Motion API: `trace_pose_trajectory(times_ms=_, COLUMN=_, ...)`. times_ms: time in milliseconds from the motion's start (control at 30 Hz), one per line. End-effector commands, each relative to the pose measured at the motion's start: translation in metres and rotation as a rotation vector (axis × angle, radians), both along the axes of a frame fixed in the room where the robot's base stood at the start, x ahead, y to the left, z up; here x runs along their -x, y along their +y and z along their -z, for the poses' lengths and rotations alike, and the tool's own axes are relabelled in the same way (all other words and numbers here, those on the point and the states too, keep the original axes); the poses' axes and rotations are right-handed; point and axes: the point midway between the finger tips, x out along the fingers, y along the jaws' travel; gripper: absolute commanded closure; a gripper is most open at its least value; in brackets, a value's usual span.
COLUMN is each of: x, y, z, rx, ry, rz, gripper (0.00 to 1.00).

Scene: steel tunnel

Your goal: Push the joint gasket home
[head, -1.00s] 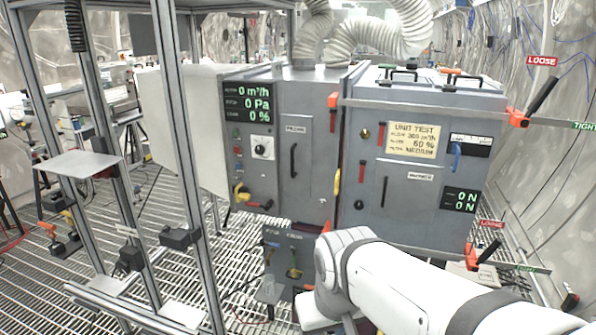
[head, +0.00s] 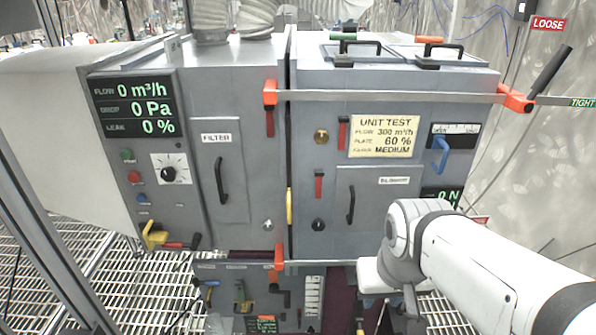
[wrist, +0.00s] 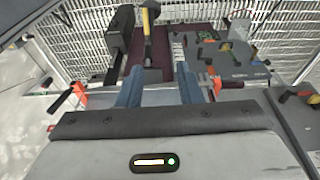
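The joint is the vertical seam between the filter box (head: 225,150) and the test unit (head: 400,225). A narrow yellow piece (head: 289,207) sits in its lower half, probably part of the gasket; how deep it sits I cannot tell. An upper clamp bar (head: 390,97) and a lower orange clamp (head: 279,258) span the joint. In the wrist view, the two blue-grey fingers of my gripper (wrist: 160,78) are apart with nothing between them. My gripper's fingers do not show clearly in the head view; my arm is in front of the unit's lower right.
Beyond the fingers, a yellow-handled tool (wrist: 150,18) lies on a maroon surface (wrist: 165,55). A grey panel with tools (head: 240,290) stands below the boxes. A metal frame post (head: 40,220) is at left. Grating floor (head: 140,270) shows at lower left.

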Motion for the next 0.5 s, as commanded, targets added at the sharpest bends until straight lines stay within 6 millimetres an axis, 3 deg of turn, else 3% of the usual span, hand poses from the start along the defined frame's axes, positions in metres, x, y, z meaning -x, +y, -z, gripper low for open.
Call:
trace_pose_trajectory(times_ms=333, x=-0.007, y=0.002, z=-0.005, rx=0.001, ry=-0.002, rz=-0.005, gripper=0.67)
trace_pose_trajectory(times_ms=400, x=-0.021, y=0.007, z=-0.012, rx=0.003, ry=-0.010, rz=-0.015, gripper=0.67)
trace_pose_trajectory(times_ms=433, x=-0.030, y=-0.001, z=-0.017, rx=0.005, ry=-0.016, rz=-0.027, gripper=0.67)
trace_pose_trajectory(times_ms=500, x=-0.055, y=0.004, z=-0.028, rx=0.007, ry=-0.030, rz=-0.041, gripper=0.67)
